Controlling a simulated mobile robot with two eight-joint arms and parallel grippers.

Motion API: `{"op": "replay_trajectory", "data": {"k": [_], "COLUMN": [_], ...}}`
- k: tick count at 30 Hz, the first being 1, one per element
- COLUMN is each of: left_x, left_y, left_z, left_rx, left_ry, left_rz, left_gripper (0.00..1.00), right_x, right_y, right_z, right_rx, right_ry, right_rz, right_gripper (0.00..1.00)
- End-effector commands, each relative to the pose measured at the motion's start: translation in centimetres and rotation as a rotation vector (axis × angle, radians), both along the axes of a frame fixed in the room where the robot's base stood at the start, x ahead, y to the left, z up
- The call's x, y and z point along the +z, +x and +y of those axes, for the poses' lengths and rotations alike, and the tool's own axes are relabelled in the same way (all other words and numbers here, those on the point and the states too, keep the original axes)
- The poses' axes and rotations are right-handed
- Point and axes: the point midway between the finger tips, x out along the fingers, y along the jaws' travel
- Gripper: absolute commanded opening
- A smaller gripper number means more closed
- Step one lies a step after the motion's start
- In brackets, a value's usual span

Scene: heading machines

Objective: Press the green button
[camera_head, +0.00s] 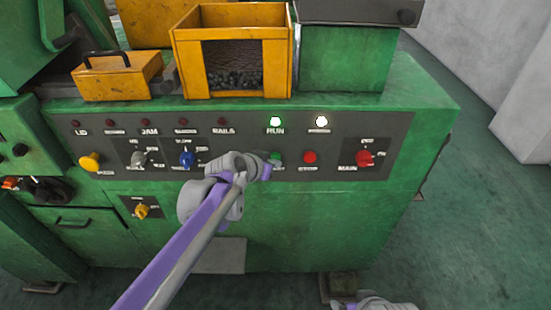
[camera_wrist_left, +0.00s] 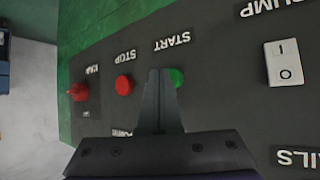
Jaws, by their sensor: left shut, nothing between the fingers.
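The green button (camera_head: 277,157) sits on the dark control panel, just right of my left gripper (camera_head: 266,168) in the head view and partly hidden by it. In the left wrist view the green button (camera_wrist_left: 177,77) shows beside the START label, partly covered by the shut fingers (camera_wrist_left: 160,75). My left gripper is shut and empty, with its tips at or very near the button. I cannot tell whether they touch it.
A red STOP button (camera_head: 310,157) is just right of the green one, and a red MAIN switch (camera_head: 365,158) is farther right. A blue knob (camera_head: 186,159) and yellow knob (camera_head: 90,162) are to the left. A yellow bin (camera_head: 235,85) stands above the panel.

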Motion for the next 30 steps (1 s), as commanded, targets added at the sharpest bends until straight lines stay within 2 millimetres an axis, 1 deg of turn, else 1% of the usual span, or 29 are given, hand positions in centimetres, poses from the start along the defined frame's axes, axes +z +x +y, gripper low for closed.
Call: {"op": "replay_trajectory", "data": {"k": [7,22,25,30], "left_x": [0.0,0.1,0.0,0.0], "left_y": [-0.3,-5.2,-5.8,-6.0], "left_z": [0.0,-0.1,0.0,0.0], "left_rx": [-0.001,-0.001,-0.001,0.0], "left_ry": [-0.001,0.0,0.001,0.0], "left_rz": [0.0,0.0,0.0,0.0], "left_gripper": [0.0,0.0,0.0,0.0], "right_x": [0.0,0.7,0.8,0.8], "right_y": [0.0,0.1,0.1,0.1], "right_z": [0.0,0.0,0.0,0.0], "right_rx": [0.0,0.0,0.0,0.0], "right_ry": [0.0,0.0,0.0,0.0], "right_rz": [0.0,-0.003,-0.003,-0.003], "right_gripper": [0.88,0.88,0.88,0.88]}}
